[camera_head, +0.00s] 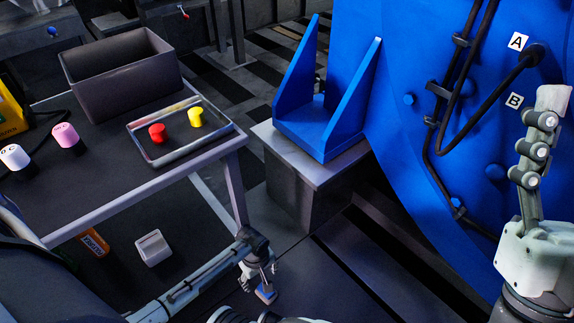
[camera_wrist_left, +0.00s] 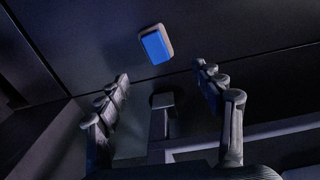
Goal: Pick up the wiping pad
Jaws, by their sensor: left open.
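The wiping pad is a small block with a blue face and a pale edge. In the left wrist view the wiping pad (camera_wrist_left: 156,46) lies on a dark surface, just beyond my fingertips. In the head view the wiping pad (camera_head: 266,293) shows low in the middle, by the fingers of my left gripper (camera_head: 262,277). In the left wrist view my left gripper (camera_wrist_left: 160,73) is open, with nothing between its fingers. My right gripper (camera_head: 552,100) is raised at the right edge, seen side-on, so its opening is hidden.
A table at left holds a grey bin (camera_head: 120,85), a tray (camera_head: 215,145) with red and yellow knobs, and pink and white knobs. A pale box (camera_head: 152,248) lies below it. A blue bracket (camera_head: 320,130) stands on a pedestal beside the large blue housing (camera_head: 400,60).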

